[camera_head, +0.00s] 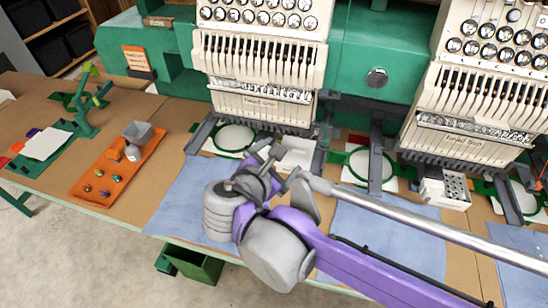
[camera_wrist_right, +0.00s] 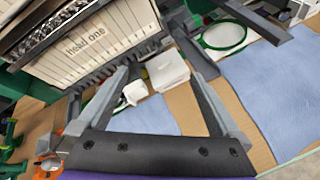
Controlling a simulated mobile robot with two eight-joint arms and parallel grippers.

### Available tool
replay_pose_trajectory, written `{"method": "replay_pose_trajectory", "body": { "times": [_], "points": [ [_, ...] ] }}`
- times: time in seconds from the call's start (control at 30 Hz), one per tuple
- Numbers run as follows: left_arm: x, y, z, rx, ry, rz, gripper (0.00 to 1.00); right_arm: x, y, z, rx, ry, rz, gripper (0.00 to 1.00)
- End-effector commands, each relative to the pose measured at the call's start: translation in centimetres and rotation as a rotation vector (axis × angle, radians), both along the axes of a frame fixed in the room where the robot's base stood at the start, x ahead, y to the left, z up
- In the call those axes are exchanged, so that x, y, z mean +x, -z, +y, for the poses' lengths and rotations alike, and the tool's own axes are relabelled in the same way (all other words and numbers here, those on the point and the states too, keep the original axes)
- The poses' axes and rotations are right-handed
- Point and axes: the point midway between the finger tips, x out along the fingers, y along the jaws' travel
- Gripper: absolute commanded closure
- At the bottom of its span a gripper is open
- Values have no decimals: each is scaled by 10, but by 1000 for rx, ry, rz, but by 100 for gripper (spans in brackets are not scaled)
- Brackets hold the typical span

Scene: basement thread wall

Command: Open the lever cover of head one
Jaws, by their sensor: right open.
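Head one, the cream machine head (camera_head: 262,60) at the left of the head view, has a lower front panel that reads "Head one" in the right wrist view (camera_wrist_right: 88,45). A small white box (camera_head: 298,153) sits under its right side; this box also shows in the right wrist view (camera_wrist_right: 167,70), with a closed-looking top. I cannot tell for sure which part is the lever cover. My right gripper (camera_head: 279,160) is open, its fingers (camera_wrist_right: 154,55) spread either side of the box in the picture; contact cannot be told. My left gripper is out of view.
A second head (camera_head: 475,135) stands at the right, with a white holed box (camera_head: 446,190) below. Round green hoops (camera_head: 234,138) sit under the heads. Blue cloths (camera_head: 180,205) cover the front table edge. An orange tray (camera_head: 112,170) with small items lies left.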

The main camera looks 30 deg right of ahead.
Motion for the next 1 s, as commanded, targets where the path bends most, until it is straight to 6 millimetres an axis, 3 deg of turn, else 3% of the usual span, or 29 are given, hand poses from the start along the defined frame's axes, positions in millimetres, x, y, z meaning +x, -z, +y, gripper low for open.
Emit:
{"method": "replay_pose_trajectory", "body": {
  "times": [0.77, 0.87, 1.0],
  "points": [
    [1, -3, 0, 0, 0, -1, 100, -7, 7, -5, 42, 18, -14, 0],
    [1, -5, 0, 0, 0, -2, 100, -16, 24, -8, 147, 67, -41, 0],
    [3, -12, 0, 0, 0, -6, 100, -45, 74, -9, 495, 267, -146, 0]
  ]
}}
